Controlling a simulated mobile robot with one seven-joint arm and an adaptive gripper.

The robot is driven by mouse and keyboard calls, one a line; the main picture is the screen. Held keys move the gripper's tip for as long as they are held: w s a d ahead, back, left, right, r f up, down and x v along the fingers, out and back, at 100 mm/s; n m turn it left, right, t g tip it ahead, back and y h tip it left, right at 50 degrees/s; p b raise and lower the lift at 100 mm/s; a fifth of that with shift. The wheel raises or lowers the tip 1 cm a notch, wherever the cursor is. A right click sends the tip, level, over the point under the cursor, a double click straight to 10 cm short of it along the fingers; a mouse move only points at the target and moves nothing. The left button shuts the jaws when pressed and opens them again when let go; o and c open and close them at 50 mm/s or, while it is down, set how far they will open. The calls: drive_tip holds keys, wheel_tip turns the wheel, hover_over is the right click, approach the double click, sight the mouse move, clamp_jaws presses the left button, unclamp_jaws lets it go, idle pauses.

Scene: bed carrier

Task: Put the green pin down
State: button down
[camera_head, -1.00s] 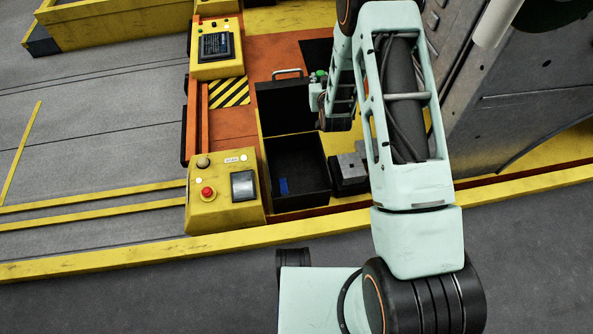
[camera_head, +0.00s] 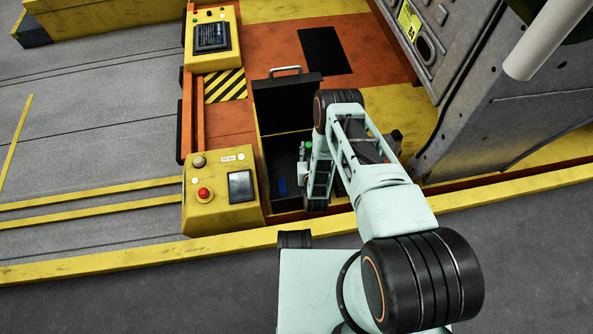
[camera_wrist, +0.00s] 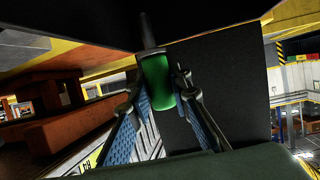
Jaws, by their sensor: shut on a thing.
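In the wrist view the green pin (camera_wrist: 157,82) has a green body and a thin dark shaft. My gripper (camera_wrist: 161,97) is shut on its green body, one blue-padded finger on each side. A dark flat surface stands close behind the pin; I cannot tell whether they touch. In the head view the end of my arm is at the open black case (camera_head: 284,98), over its right side. The arm hides my fingertips and much of the case's inside there.
A small blue thing (camera_head: 282,187) lies in the case. A yellow control box (camera_head: 222,195) with a red button stands left of it, and a yellow panel (camera_head: 211,45) behind. A grey machine wall (camera_head: 500,110) rises at the right.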

wheel_tip(320, 180, down, 10)
drive_tip(key=b, duration=0.5)
drive_tip(key=shift+s+f, duration=0.15)
drive_tip(key=c, duration=1.8)
unclamp_jaws()
drive_tip(key=shift+f, duration=0.1)
drive_tip(key=shift+o, duration=0.2)
